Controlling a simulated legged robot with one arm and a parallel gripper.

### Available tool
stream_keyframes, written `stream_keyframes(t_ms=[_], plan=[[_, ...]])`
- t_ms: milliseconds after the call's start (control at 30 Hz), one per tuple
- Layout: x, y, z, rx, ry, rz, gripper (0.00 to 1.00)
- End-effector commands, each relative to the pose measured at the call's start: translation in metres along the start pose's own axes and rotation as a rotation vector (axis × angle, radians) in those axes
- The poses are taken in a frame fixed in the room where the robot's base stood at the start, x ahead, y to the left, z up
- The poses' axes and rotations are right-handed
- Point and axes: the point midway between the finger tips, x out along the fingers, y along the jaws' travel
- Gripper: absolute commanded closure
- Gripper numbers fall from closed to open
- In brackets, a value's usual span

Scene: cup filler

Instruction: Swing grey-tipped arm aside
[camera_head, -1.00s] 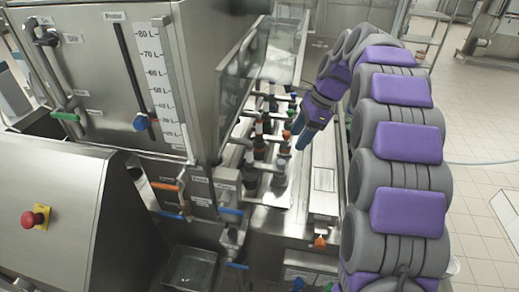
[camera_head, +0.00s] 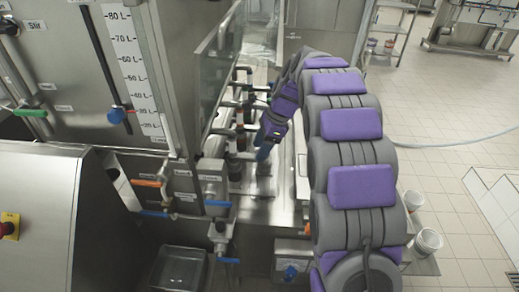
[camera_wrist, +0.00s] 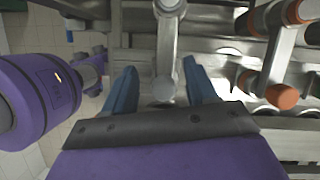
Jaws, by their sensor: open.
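The grey-tipped arm (camera_wrist: 167,45) is a metal bar running down from the top of the wrist view. Its round grey tip (camera_wrist: 164,89) sits between the two blue fingers of my gripper (camera_wrist: 158,72). The fingers are apart, one on each side of the bar, with a visible gap to each. In the head view my gripper (camera_head: 264,151) points down at the row of valve arms beside the filler. I cannot pick out the grey-tipped arm there.
An orange-tipped arm (camera_wrist: 282,97) stands close to the right of my gripper. The filler tank (camera_head: 130,70) with its glass panel (camera_head: 218,60) rises to the left. A blue-handled tap (camera_head: 222,235) is at the front. Open tiled floor lies to the right.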

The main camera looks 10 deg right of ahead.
Motion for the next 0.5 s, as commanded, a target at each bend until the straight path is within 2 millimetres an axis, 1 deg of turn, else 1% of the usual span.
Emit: stream_keyframes(t_ms=[33,133,367,500], plan=[[0.002,0.0,-0.005,0.003,-0.004,0.0,0.43],[0.002,-0.001,-0.008,0.002,-0.006,-0.001,0.43],[0.006,0.001,0.003,0.002,0.004,-0.001,0.43],[0.009,0.001,0.01,-0.001,0.011,-0.001,0.57]])
